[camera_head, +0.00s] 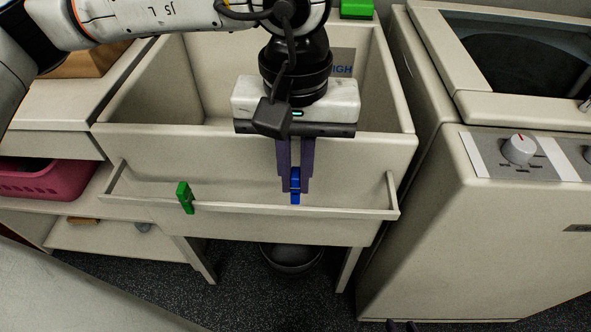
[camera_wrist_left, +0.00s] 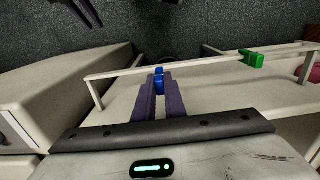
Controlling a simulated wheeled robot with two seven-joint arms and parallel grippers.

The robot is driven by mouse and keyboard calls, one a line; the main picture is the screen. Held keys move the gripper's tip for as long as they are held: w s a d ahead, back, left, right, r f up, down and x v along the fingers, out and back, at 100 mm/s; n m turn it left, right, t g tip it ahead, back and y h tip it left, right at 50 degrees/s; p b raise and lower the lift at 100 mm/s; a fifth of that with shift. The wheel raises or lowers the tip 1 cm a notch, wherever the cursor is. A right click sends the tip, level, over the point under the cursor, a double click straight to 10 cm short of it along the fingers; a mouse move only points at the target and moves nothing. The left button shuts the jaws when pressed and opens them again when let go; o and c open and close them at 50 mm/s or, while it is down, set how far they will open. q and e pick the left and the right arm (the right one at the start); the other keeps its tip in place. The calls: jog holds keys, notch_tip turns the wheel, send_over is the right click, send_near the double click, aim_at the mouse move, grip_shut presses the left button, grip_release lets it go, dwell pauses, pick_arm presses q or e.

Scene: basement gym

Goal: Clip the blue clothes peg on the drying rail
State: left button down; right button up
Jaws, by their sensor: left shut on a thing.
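The blue clothes peg (camera_head: 295,186) is held between the purple fingers of my left gripper (camera_head: 295,188), at the front of the sink. The peg also shows at the fingertips in the left wrist view (camera_wrist_left: 159,78). The pale drying rail (camera_head: 245,208) runs along the sink front. The peg's lower end is at or just above the rail; I cannot tell whether its jaws are around it. The tips of my right gripper (camera_head: 402,326) show at the bottom edge of the head view, apart and empty, away from the rail.
A green peg (camera_head: 185,197) sits on the rail to the left. The sink (camera_head: 255,150) is behind, with a green block (camera_head: 357,9) on its back rim. A washing machine (camera_head: 480,230) stands right. A pink basket (camera_head: 45,180) is left. A dark bucket (camera_head: 290,258) is below.

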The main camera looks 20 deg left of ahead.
aim_at(296, 192)
pick_arm(q)
jog(key=shift+f+b, duration=0.7)
jog(key=shift+f, duration=0.15)
jog(key=shift+f+b, duration=0.8)
jog(key=shift+b, duration=0.1)
jog(key=shift+f+b, duration=0.4)
jog(key=shift+b, duration=0.05)
jog(key=shift+f+b, duration=0.3)
jog(key=c, duration=1.7)
grip_release()
jog(key=shift+c, duration=0.2)
